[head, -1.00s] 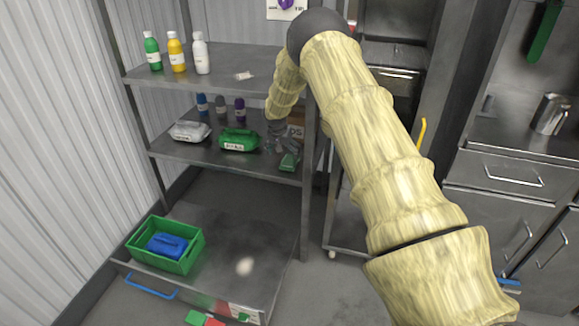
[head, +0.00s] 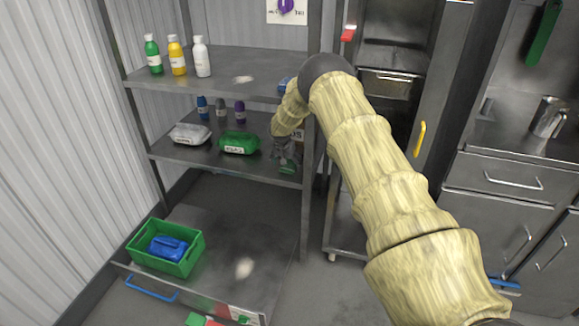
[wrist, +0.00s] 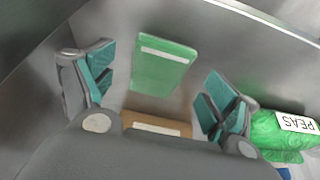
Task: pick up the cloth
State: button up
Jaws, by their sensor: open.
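A flat green cloth with a white strip (wrist: 162,66) lies on the grey metal shelf in the wrist view. It sits between and beyond my two fingers, and I see no finger touching it. My gripper (wrist: 155,88) is open, with teal finger pads spread to either side of the cloth. In the head view my gripper (head: 284,153) hangs low over the right end of the middle shelf. A small green part of the cloth (head: 288,170) shows just below it, and the rest is hidden.
A green bag labelled PEAS (wrist: 280,130) lies close to my right finger. A brown box (wrist: 157,123) shows below the cloth in the wrist view. A white bag (head: 190,134) and small bottles (head: 220,108) share the shelf. A shelf post (head: 310,200) stands right of my gripper.

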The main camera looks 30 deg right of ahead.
aim_at(290, 165)
jog(key=shift+x, duration=1.4)
jog(key=c, duration=1)
